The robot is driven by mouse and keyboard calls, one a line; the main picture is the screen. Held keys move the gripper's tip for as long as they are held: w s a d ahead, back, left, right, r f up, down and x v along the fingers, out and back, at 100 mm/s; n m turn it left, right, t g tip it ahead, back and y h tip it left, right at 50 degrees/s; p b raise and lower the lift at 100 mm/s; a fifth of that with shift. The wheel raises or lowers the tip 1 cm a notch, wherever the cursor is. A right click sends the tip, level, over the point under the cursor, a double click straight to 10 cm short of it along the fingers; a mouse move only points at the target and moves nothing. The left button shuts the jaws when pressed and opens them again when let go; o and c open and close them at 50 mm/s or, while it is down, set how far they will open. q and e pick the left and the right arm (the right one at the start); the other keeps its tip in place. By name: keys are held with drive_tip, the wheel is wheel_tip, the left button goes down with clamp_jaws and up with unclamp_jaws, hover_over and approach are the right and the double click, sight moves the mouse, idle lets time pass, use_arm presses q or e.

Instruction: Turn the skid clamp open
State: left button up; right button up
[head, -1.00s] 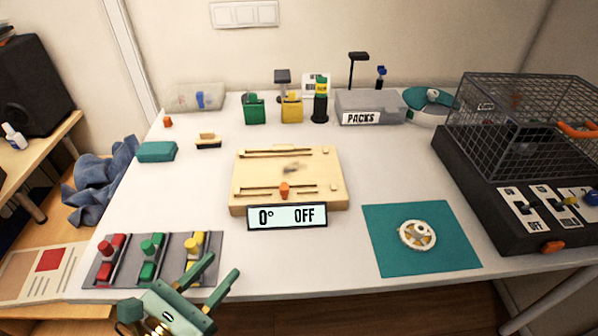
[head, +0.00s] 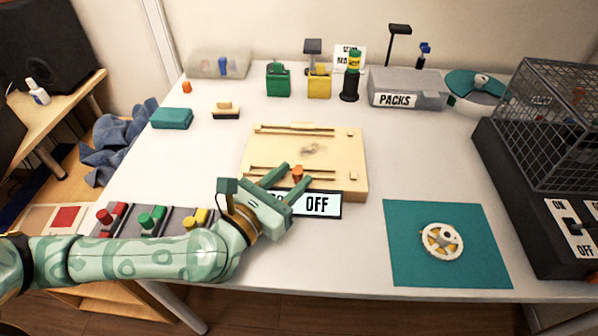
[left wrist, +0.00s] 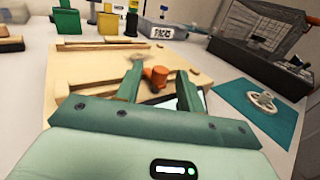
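The pale wooden skid (head: 340,150) lies in the middle of the table, with rails along its far and near sides. Its orange clamp knob (head: 297,173) stands at the front edge. My left gripper (head: 294,176) reaches over the display from the left, its green fingers apart at the knob. In the left wrist view the orange knob (left wrist: 157,77) shows between the two fingertips (left wrist: 157,84), with gaps on both sides. The display sign (head: 318,205) reads OFF; the gripper hides its left part. My right gripper is not in view.
A teal mat (head: 405,265) with a white wheel (head: 442,241) lies to the right, beside a dark caged machine (head: 530,215). A tray of coloured plugs (head: 135,220) is partly behind my left arm. A grey PACKS box (head: 408,86) stands at the back.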

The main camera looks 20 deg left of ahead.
sight(298, 171)
use_arm(q)
drive_tip(key=shift+x, duration=1.3)
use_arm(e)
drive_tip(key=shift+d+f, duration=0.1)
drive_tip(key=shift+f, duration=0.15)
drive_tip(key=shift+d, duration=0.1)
use_arm(q)
clamp_jaws()
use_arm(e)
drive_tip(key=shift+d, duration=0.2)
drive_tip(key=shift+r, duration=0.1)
